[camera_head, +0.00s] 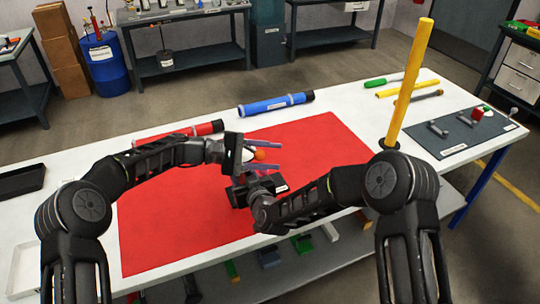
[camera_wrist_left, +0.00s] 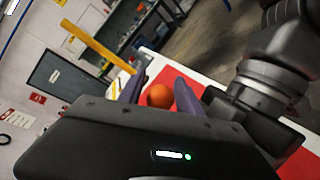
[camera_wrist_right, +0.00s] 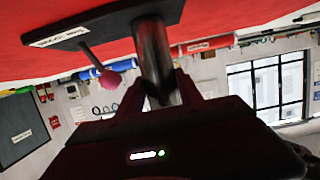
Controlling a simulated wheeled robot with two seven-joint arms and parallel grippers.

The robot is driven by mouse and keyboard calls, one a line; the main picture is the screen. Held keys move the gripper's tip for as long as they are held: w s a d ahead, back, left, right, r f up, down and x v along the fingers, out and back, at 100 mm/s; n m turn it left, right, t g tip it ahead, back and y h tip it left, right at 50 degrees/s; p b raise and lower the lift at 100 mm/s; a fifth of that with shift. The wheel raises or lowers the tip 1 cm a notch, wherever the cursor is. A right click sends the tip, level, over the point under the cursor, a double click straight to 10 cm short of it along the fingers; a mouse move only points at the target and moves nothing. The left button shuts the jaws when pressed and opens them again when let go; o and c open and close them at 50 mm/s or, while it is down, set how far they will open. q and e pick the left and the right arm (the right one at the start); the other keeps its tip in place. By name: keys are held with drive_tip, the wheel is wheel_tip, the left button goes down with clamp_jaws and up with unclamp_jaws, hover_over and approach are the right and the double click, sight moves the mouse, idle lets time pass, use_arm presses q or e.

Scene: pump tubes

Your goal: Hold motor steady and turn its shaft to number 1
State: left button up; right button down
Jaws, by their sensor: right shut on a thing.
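The motor shows in the right wrist view as a dark metal cylinder (camera_wrist_right: 154,55) against a black base plate (camera_wrist_right: 100,22) with a white label. My right gripper (camera_wrist_right: 160,90) is shut on that cylinder; in the head view the arm and gripper hide most of the motor. A thin rod with a round knob (camera_wrist_right: 122,66) stands out beside the cylinder. The knob looks orange in the head view (camera_head: 260,155) and left wrist view (camera_wrist_left: 159,96). My left gripper (camera_head: 264,156) is open, its fingers apart on either side of the knob. No shaft number is readable.
The motor is over a red mat (camera_head: 170,225) on a white table. A blue tube (camera_head: 275,104) and red tube (camera_head: 178,133) lie behind. A black tray (camera_head: 22,180) is far left.

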use_arm(q)
drive_tip(key=shift+o, duration=0.7)
drive_tip(key=shift+a, duration=0.1)
drive_tip(key=v, duration=1.2)
use_arm(e)
drive_tip(key=c, duration=0.7)
unclamp_jaws()
drive_tip(key=shift+s, duration=0.15)
